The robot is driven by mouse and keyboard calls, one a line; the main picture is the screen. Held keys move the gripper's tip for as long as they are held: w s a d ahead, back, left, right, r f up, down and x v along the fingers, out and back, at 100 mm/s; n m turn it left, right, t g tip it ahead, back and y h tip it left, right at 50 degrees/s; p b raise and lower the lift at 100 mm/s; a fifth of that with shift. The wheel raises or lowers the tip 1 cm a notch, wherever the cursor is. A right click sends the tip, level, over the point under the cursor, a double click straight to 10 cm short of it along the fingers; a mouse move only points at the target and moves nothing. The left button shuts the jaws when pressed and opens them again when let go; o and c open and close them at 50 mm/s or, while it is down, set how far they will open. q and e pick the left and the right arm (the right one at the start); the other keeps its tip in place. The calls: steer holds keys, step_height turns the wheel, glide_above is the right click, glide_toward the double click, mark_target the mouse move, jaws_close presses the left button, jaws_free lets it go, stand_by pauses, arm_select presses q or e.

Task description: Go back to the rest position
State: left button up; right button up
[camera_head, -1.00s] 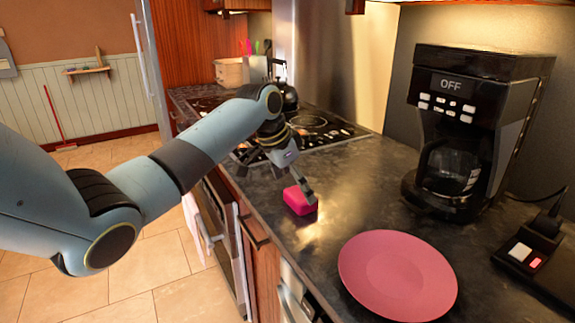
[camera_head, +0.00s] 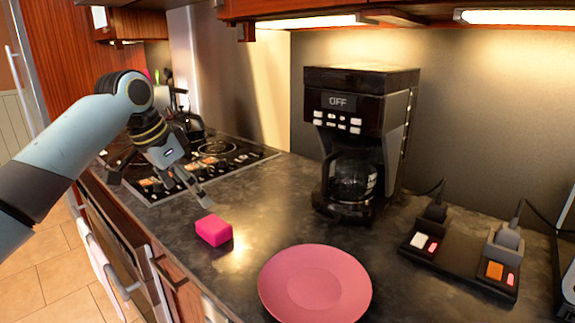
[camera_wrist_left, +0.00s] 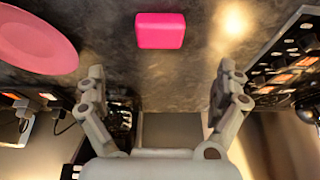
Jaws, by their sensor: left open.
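My left gripper (camera_head: 165,184) is above the dark counter (camera_head: 270,215), near the cooktop edge. Its two fingers are spread apart with nothing between them. A pink block (camera_head: 213,230) lies on the counter, below and apart from the fingers. In the left wrist view the block (camera_wrist_left: 160,30) is beyond the open fingertips (camera_wrist_left: 160,85). My right gripper is not in either view.
A pink plate (camera_head: 315,285) lies on the counter near the front. A black coffee maker (camera_head: 345,115) marked OFF stands behind it. A black power strip (camera_head: 462,265) lies at the right. The cooktop (camera_head: 215,150) holds a dark kettle (camera_head: 188,125). Wooden cabinets (camera_head: 290,8) hang above.

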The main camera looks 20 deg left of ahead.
arm_select(q)
steer(key=s+d+f+y, duration=0.1)
steer(key=s+d+f, duration=0.2)
steer(key=s+f, duration=0.25)
steer(key=s+d+f, duration=0.4)
steer(key=s, duration=0.3)
steer(key=s+d+n+y, duration=0.1)
steer(key=s+d+n, duration=0.1)
steer(key=s, duration=0.7)
steer(key=s+d+n, duration=0.2)
steer(key=s, duration=0.7)
steer(key=s+a+f+g+b, duration=0.1)
steer(key=a+f+b, duration=0.15)
steer(key=f, duration=1.25)
steer(key=s+a+f+g+b, duration=0.1)
steer(key=f+b, duration=0.2)
steer(key=f, duration=1.3)
steer(key=s+f+g+b, duration=0.1)
steer(key=s+f+b, duration=0.4)
steer(key=s+f, duration=1.3)
step_height(320, 180, down, 3)
steer(key=shift+s+a+f, duration=0.15)
steer(key=shift+s+a, duration=0.1)
steer(key=shift+a, duration=0.1)
